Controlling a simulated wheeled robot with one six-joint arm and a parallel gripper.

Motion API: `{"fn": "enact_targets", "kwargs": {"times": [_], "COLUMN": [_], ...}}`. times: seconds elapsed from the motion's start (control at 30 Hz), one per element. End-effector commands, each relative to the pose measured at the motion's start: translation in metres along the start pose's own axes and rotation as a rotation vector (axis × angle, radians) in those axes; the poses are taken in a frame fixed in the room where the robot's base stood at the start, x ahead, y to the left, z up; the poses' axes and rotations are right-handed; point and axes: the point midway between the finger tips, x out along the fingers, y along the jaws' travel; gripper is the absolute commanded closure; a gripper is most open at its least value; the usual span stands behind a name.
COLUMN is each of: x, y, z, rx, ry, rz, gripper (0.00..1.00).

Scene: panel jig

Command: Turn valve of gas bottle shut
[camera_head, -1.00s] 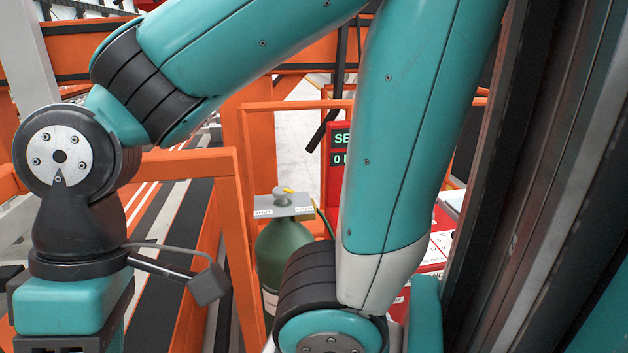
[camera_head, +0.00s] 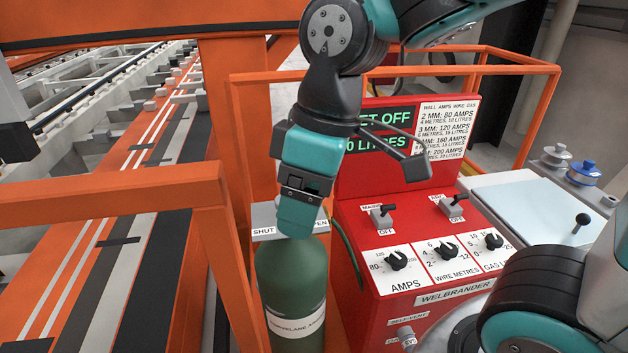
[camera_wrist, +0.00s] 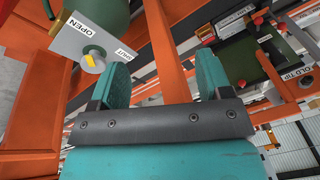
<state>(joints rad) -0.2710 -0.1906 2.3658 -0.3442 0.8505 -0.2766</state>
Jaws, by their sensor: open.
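The green gas bottle (camera_head: 290,285) stands upright beside the red welder. A grey plate (camera_head: 264,220) on its top carries SHUT at left and OPEN at right. My gripper (camera_head: 297,225) points down in front of the bottle top and hides the valve in the head view. In the wrist view the round grey valve knob (camera_wrist: 97,66) has a yellow mark, and the plate (camera_wrist: 75,45) shows both labels. My gripper (camera_wrist: 163,78) is open and empty there. The knob lies left of the left finger, outside the jaws. I cannot tell which label the mark points to.
The red welder (camera_head: 425,235) with switches and dials stands close right of the bottle; its display shows 0 LITRES. An orange rail (camera_head: 110,192) runs close left of the bottle, and a hose (camera_head: 345,255) passes between bottle and welder.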

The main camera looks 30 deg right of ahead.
Motion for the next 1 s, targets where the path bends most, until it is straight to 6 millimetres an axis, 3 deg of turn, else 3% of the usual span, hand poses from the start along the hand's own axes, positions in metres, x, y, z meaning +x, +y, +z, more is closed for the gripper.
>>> {"fn": "enact_targets", "kwargs": {"times": [0.03, 0.2, 0.4, 0.57, 1.0], "x": [-0.024, -0.066, -0.082, -0.062, 0.033], "y": [0.02, 0.076, 0.102, 0.106, 0.12], "z": [-0.02, -0.063, -0.081, -0.077, -0.057], "rx": [-0.075, -0.309, -0.428, -0.436, -0.434], "ry": [-0.034, -0.155, -0.219, -0.225, -0.224], "rz": [0.034, 0.098, 0.102, 0.1, 0.099], "gripper": [0.28, 0.28, 0.28, 0.28, 0.28]}}
